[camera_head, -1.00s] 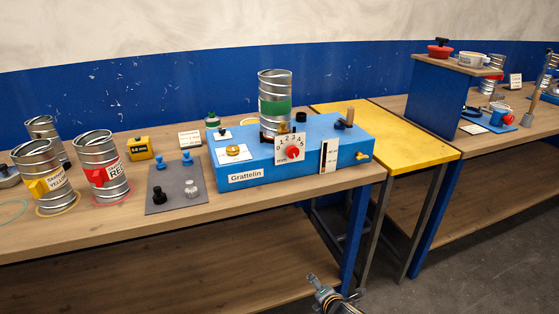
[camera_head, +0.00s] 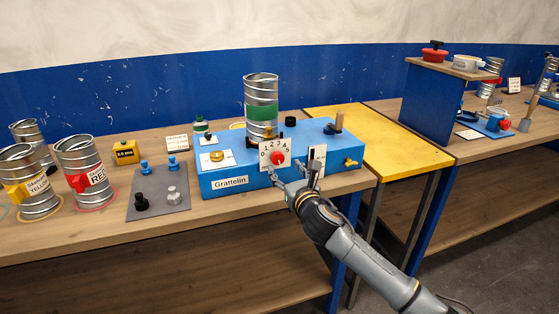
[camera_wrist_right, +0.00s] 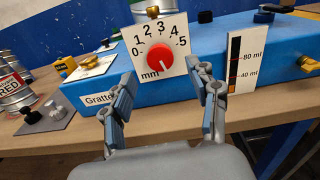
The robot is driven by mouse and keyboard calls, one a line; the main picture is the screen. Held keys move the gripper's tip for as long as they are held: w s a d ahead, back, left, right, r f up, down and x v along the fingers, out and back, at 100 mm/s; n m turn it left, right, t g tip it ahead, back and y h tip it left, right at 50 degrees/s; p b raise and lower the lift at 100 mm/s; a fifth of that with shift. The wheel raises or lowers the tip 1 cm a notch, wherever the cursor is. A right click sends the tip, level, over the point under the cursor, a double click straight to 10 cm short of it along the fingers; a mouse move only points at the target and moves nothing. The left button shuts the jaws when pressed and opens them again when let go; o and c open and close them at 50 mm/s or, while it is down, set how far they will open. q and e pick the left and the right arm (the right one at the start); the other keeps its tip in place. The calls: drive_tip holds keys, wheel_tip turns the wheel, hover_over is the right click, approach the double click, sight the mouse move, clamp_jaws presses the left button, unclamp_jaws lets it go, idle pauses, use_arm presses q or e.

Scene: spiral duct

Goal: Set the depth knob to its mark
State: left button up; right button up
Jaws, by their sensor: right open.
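The red depth knob (camera_head: 277,158) sits on a white dial plate (camera_head: 274,147) on the front of the blue Grattelin box (camera_head: 235,183). In the right wrist view the knob (camera_wrist_right: 160,57) is round, with numbers 0 to 5 around it and "mm" below. A pale pointer line on it seems to point down and slightly right, below the 5. My right gripper (camera_head: 293,181) is open in front of the box. Its fingers stand left and right of the knob in the wrist view (camera_wrist_right: 165,92), apart from it, with nothing between them. My left gripper is not in view.
A level gauge (camera_wrist_right: 239,68) marked 40 and 80 ml stands just right of the right finger. A spiral tin with a green band (camera_head: 261,112) stands on the box. A yellow lever (camera_head: 351,163) sticks out at the box's right. A grey mat (camera_head: 160,188) with small knobs lies left.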

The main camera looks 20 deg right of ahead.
sight(278, 159)
drive_tip(key=w, duration=0.5)
drive_tip(key=shift+w+a, duration=0.1)
drive_tip(key=shift+w, duration=0.25)
drive_tip(key=c, duration=1.2)
